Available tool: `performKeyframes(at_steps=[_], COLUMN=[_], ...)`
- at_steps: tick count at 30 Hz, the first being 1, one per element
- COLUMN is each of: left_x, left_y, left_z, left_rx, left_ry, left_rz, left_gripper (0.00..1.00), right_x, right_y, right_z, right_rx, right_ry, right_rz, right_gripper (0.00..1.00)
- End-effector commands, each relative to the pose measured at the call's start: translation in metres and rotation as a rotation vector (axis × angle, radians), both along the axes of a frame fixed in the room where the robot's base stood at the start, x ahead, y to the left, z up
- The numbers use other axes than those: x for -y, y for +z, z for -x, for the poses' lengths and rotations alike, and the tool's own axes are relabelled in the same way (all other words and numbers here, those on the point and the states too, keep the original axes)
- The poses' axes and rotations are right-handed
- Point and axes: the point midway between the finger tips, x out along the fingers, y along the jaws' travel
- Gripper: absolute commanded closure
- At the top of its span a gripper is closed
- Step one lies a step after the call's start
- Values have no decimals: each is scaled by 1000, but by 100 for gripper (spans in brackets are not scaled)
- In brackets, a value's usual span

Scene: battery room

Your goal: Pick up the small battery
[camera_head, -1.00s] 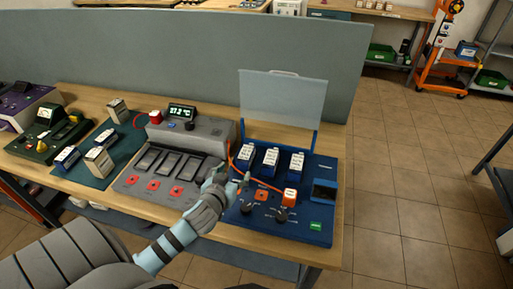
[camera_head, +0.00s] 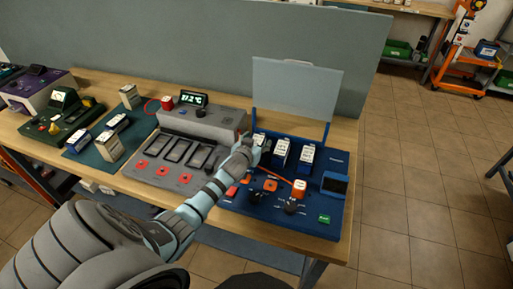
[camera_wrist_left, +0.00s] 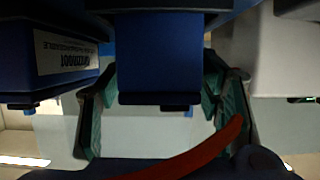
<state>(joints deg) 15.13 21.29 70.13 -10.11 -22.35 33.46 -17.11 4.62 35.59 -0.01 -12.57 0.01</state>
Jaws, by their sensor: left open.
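Three blue-and-white batteries stand in a row on the blue charging station. The leftmost battery (camera_head: 261,138) is partly hidden behind my left gripper; the middle battery (camera_head: 281,151) and the right battery (camera_head: 305,158) show clearly. My left gripper (camera_head: 252,149) is open at the leftmost battery. In the left wrist view, a blue battery (camera_wrist_left: 160,60) lies between the two spread green-padded fingers (camera_wrist_left: 160,108); contact cannot be told. A labelled neighbouring battery (camera_wrist_left: 68,52) is at the left there. I cannot tell which battery is the small one. My right gripper is out of view.
The blue station (camera_head: 262,207) has a raised clear lid (camera_head: 296,88) behind the batteries and an orange cable (camera_head: 275,176) in front. A grey charger (camera_head: 205,127) with empty slots stands left. Several batteries stand on a green mat (camera_head: 88,158). A partition (camera_head: 190,50) closes the back.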

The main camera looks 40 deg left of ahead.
Motion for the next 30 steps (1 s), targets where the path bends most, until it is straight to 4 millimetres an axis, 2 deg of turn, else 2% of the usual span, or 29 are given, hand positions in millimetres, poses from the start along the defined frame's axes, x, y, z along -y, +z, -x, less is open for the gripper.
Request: performKeyframes(at_steps=[2, 13, 25, 30], left_x=[0, 0, 0, 0], left_y=[1, 1, 5, 27], left_z=[0, 1, 0, 0], left_rx=[0, 0, 2, 4], left_ry=[0, 0, 0, 0], left_rz=[0, 0, -1, -3], left_gripper=[41, 98, 100, 100], right_x=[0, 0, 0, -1], right_y=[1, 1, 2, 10], right_z=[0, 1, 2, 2], right_rx=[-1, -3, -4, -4], right_ry=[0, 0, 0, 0], right_rz=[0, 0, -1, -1], right_gripper=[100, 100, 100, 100])
